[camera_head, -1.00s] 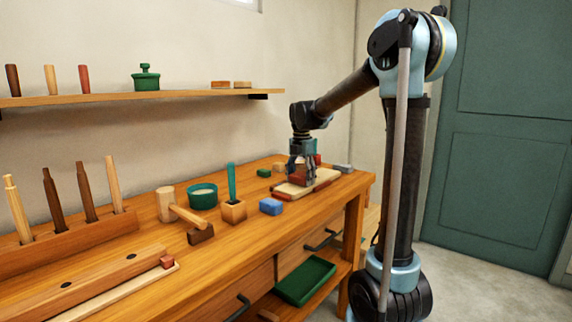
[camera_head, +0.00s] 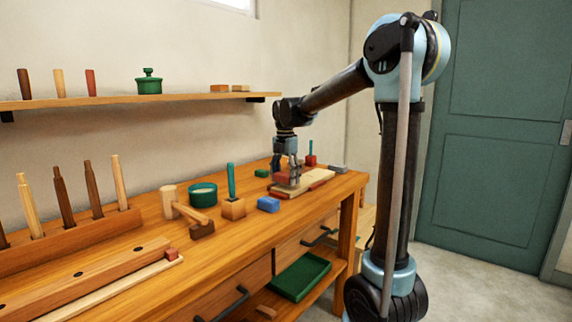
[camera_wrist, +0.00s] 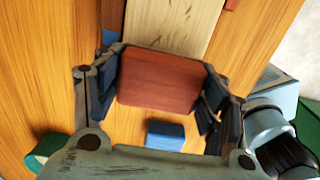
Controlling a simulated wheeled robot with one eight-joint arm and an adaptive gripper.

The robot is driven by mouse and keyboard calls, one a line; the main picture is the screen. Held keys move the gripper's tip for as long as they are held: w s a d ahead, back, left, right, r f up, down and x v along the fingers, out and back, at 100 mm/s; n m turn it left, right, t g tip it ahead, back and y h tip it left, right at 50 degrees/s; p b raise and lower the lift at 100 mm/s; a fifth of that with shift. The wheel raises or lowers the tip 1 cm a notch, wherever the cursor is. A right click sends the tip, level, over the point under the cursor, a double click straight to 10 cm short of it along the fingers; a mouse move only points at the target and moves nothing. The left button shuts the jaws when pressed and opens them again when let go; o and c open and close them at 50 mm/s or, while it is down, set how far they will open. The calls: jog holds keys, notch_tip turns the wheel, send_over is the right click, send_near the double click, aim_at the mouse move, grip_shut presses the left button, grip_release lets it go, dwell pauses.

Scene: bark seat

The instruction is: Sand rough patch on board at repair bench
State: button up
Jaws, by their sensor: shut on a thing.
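The pale wooden board (camera_head: 314,179) lies on the workbench near its far right end, and it also shows in the wrist view (camera_wrist: 172,25). My gripper (camera_head: 286,180) is over the board's left part, pointing down. Its fingers are shut on a reddish-brown block (camera_wrist: 158,82), held between the pads. The block is at the board's near end in the wrist view and hides part of it. I cannot tell whether block and board touch. No rough patch can be made out on the visible board.
A mallet (camera_head: 169,202), a green bowl (camera_head: 203,195) and a green-handled tool in a wooden block (camera_head: 233,208) stand left. A grey block (camera_head: 339,169) lies right. A green tray (camera_head: 302,277) is below.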

jog(key=shift+s+a+r, duration=0.1)
jog(key=shift+s+r, duration=0.15)
jog(key=shift+r, duration=2.8)
